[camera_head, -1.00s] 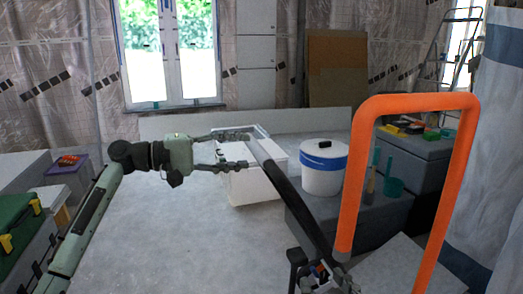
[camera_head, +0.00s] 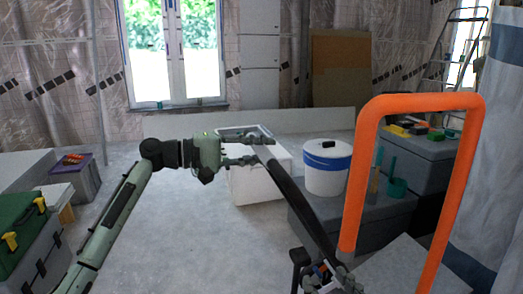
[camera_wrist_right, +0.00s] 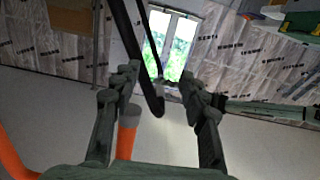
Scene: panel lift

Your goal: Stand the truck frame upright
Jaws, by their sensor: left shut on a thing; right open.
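The orange tube frame (camera_head: 363,180) stands as a tall upside-down U at the right of the head view. A long dark bar (camera_head: 297,197) leans from upper left to lower right; whether it joins the orange frame cannot be told. My left gripper (camera_head: 258,149) is shut on the bar's upper end. My right gripper (camera_head: 328,277) is low by the bar's lower part, partly cut off by the picture edge. In the right wrist view its fingers (camera_wrist_right: 160,84) are apart, with a dark bar end (camera_wrist_right: 155,107) between or beyond them. Orange tube (camera_wrist_right: 125,140) shows behind the left finger.
A white box (camera_head: 258,185) stands behind the bar. A white bucket with a blue band (camera_head: 326,180) sits on a grey case (camera_head: 375,219). Green and grey toolboxes (camera_head: 30,240) and a purple-rimmed crate (camera_head: 85,185) are at left. Floor (camera_head: 175,240) is clear in the middle.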

